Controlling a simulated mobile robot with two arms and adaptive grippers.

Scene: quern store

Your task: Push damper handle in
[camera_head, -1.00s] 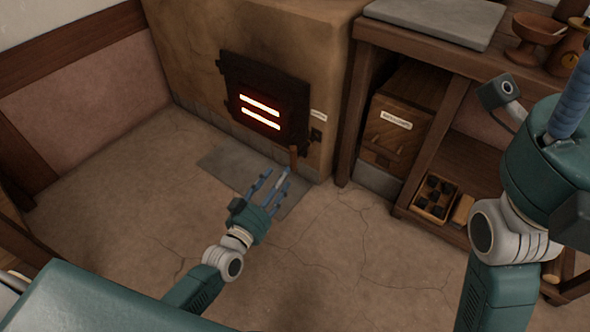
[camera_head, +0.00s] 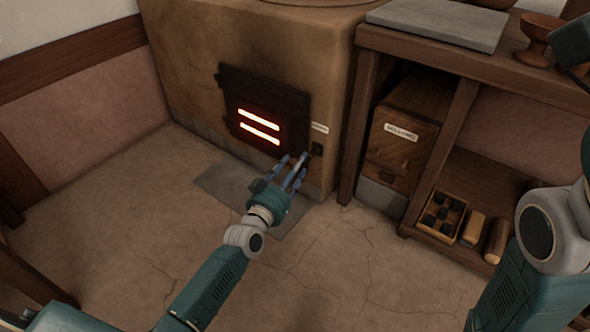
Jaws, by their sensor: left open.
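The stove (camera_head: 190,75) stands at the back with a dark iron door (camera_head: 266,98); two glowing slots show in it. A small dark plate (camera_head: 317,150) sits on the stove's front, right of the door and under a pale label (camera_head: 320,128). My left gripper (camera_head: 294,163) is open, its blue fingers reaching toward the stove front just left of this plate. The damper handle is mostly hidden behind these fingers. I cannot tell whether they touch it. My right gripper is out of view; only parts of my right arm show at the right.
A grey slab (camera_head: 215,181) lies on the floor before the stove. A wooden shelf unit (camera_head: 350,120) stands close on the right, holding a labelled wooden box (camera_head: 408,115) and a divided tray (camera_head: 436,230). The cracked floor on the left is clear.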

